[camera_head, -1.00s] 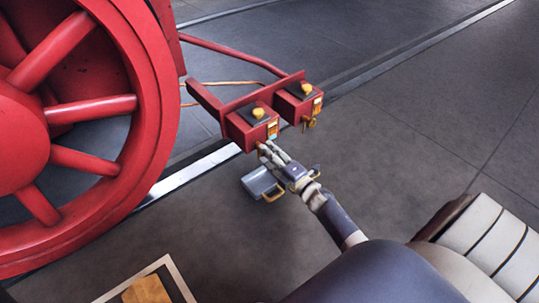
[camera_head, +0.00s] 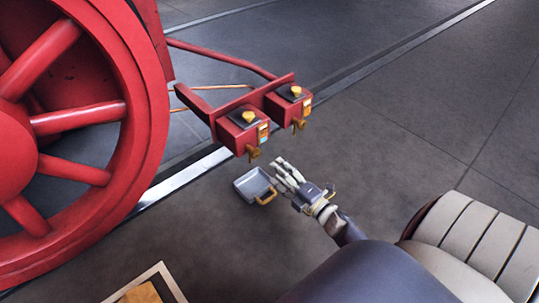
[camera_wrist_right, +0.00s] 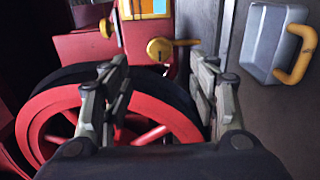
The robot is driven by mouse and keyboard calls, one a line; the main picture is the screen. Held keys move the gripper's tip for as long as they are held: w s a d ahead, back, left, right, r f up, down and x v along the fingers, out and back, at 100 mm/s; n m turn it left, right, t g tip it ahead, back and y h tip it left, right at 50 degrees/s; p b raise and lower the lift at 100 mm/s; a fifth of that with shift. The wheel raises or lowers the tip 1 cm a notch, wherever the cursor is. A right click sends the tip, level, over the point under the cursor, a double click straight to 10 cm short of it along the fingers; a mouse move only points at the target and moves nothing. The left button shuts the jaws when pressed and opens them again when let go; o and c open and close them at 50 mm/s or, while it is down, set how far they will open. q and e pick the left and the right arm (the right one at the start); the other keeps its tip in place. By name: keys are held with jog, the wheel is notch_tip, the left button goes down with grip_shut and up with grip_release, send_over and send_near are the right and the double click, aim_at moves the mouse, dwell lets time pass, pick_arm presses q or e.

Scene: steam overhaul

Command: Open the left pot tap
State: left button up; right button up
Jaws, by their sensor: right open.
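Two red pots with yellow caps sit on a red bracket in the head view. The left pot (camera_head: 240,133) is nearer, with a small brass left pot tap (camera_head: 254,153) low on its front. My right gripper (camera_head: 281,168) is open and empty, just right of and below this tap, apart from it. In the right wrist view a brass tap (camera_wrist_right: 160,48) with its lever toward the right shows beyond and between the open fingers (camera_wrist_right: 162,70). I cannot tell whether it is open. The right pot (camera_head: 286,104) has a similar tap (camera_head: 299,124). My left gripper is not in view.
A grey tray (camera_head: 240,188) with an orange handle (camera_head: 267,196) is below the left pot, close to my right gripper; it also shows in the wrist view (camera_wrist_right: 262,42). A large red wheel (camera_head: 150,150) stands left. Floor to the right is clear.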

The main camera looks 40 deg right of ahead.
jog(key=shift+s+d, duration=0.1)
jog(key=shift+s, duration=1.3)
